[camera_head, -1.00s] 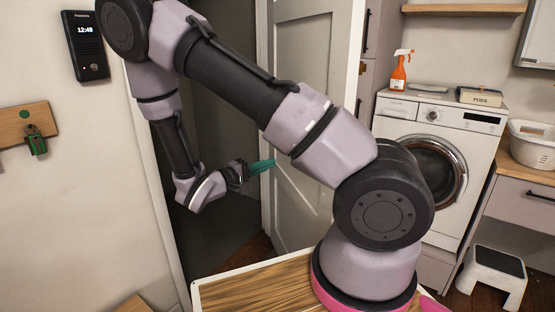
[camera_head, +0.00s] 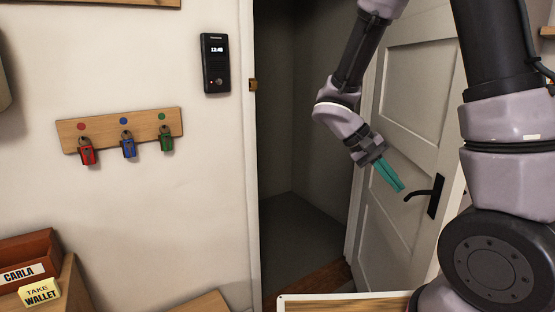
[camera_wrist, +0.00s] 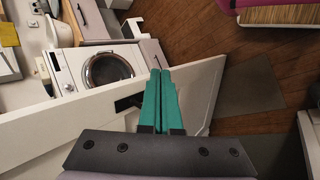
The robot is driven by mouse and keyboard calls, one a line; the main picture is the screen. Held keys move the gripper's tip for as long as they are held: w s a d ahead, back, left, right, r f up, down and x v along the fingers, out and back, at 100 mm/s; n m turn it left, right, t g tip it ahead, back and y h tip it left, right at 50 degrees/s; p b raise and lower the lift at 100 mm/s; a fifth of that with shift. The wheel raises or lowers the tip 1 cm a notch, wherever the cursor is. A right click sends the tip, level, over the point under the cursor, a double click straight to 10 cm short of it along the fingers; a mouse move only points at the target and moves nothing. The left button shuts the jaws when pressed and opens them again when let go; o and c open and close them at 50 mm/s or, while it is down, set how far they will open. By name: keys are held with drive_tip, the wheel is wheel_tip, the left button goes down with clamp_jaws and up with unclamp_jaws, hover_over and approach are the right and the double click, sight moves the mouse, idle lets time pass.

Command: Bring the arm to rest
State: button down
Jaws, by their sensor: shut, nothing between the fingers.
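My gripper (camera_head: 389,176) has teal fingers and shows in front of the open white door (camera_head: 405,135), near its black handle (camera_head: 430,197). The fingers are together with nothing between them. In the wrist view my gripper (camera_wrist: 162,85) points over the top edge of the door (camera_wrist: 200,95). I cannot tell whether the fingertips touch the door. My arm is bent, with its upper links at the right of the head view.
A brown box (camera_head: 30,258) labelled CARLA sits lower left. The dark doorway (camera_head: 300,120) is empty. A washing machine (camera_wrist: 92,65) stands beyond the door.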

drive_tip(key=s+a+r+m+t+y, duration=0.1)
drive_tip(key=s+r+t+y, duration=0.2)
drive_tip(key=r, duration=0.6)
drive_tip(key=s+a+r+m+t+y, duration=0.1)
drive_tip(key=s+a+r+t+y, duration=0.1)
drive_tip(key=r+t+y, duration=0.4)
wheel_tip(320, 180, up, 5)
drive_tip(key=shift+s+f+y, duration=0.2)
drive_tip(key=shift+s+y, duration=0.3)
drive_tip(key=shift+y, duration=0.2)
